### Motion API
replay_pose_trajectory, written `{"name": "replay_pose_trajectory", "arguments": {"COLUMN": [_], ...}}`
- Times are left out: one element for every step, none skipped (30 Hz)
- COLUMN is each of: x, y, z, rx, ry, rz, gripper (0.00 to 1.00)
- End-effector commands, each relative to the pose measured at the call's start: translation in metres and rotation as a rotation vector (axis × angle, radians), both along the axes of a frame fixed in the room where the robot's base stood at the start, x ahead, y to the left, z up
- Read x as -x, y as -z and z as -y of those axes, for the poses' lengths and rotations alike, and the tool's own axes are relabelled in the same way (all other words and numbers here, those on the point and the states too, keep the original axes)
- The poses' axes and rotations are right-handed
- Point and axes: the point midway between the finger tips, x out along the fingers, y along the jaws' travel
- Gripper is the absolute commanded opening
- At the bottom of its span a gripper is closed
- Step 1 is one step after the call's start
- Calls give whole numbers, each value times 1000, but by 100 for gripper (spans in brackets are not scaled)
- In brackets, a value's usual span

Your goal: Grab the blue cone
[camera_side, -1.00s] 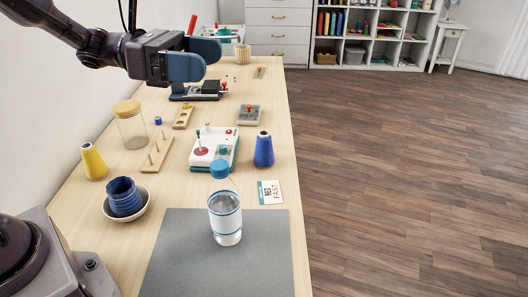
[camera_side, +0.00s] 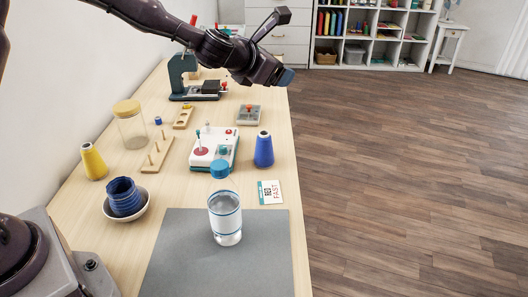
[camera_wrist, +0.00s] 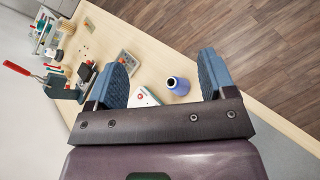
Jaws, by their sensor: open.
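The blue cone (camera_side: 263,149) stands upright near the right edge of the table, right of the white control box, in the side view. In the wrist view the blue cone (camera_wrist: 177,85) shows small between my two fingers, well beyond their tips. My gripper (camera_wrist: 164,72) is open and empty, with blue pads on both fingers. In the side view my gripper (camera_side: 286,76) is above and behind the cone, over the table's right edge. Only part of its blue finger shows there.
The white joystick box (camera_side: 214,148) is just left of the cone. A grey switch box (camera_side: 249,115) is behind. The wooden table (camera_side: 285,170) ends close to the cone's right.

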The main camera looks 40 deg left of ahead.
Motion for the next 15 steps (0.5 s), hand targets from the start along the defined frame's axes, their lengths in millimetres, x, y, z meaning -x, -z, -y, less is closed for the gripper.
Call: {"name": "replay_pose_trajectory", "arguments": {"x": [-10,-15,-19,-22,-24,-26,-27,-27,-27,-27,-26,-25,-25,-25,-24], "y": [-13,-21,-32,-40,-48,-59,-65,-73,-81,-88,-94,-72,-53,-37,-16], "z": [-6,-10,-16,-20,-24,-30,-34,-39,-45,-50,-55,-55,-54,-54,-53], "rx": [15,23,35,46,58,75,88,103,125,140,157,157,155,154,153], "ry": [-76,-121,-178,-219,-259,-312,-349,-389,-439,-477,-515,-521,-514,-515,-514], "rz": [74,120,179,224,267,324,364,406,459,501,540,536,529,529,529], "gripper": [77,77,77,77,77,77,77,77,77,77,77,77,77,77,77]}}
